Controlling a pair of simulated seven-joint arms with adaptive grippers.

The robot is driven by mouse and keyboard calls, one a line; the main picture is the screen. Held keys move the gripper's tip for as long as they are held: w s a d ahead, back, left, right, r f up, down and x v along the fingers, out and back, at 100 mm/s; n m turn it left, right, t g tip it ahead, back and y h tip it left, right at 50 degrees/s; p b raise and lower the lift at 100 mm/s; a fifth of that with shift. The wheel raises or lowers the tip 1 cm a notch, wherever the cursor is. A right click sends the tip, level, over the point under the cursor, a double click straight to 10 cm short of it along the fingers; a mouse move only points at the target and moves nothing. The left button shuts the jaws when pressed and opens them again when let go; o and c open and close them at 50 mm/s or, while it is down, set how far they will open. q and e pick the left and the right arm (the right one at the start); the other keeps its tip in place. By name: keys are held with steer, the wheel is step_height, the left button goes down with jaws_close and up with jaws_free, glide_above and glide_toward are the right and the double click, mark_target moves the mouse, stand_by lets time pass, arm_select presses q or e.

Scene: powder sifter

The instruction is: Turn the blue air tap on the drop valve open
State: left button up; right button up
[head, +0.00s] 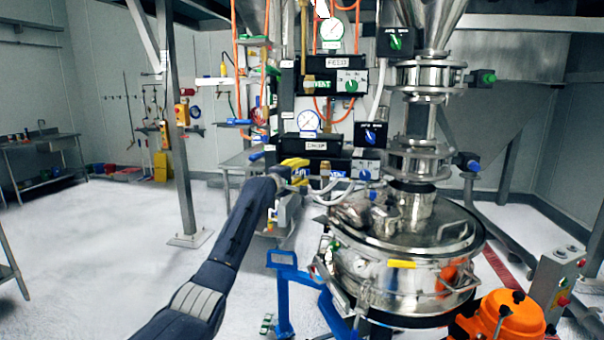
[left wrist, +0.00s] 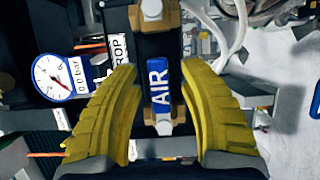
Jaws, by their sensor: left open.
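My left gripper (left wrist: 160,70) is open, with one yellow finger on each side of the handle. Gaps show between both fingers and the handle, so I see no grip on it. A white DROP label (left wrist: 118,48) is beside it. In the head view, my left gripper (head: 296,170) is at the lower black DROP panel (head: 322,147), and it partly hides the tap area there.
A round gauge (left wrist: 53,78) is left of the fingers in the wrist view. Pale hoses (head: 333,190) hang near the panel. The steel sifter drum (head: 400,275) stands to the right, and a blue stand (head: 284,290) is below. The floor on the left is open.

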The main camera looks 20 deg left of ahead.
stand_by(0.4)
arm_select(q)
jaws_close()
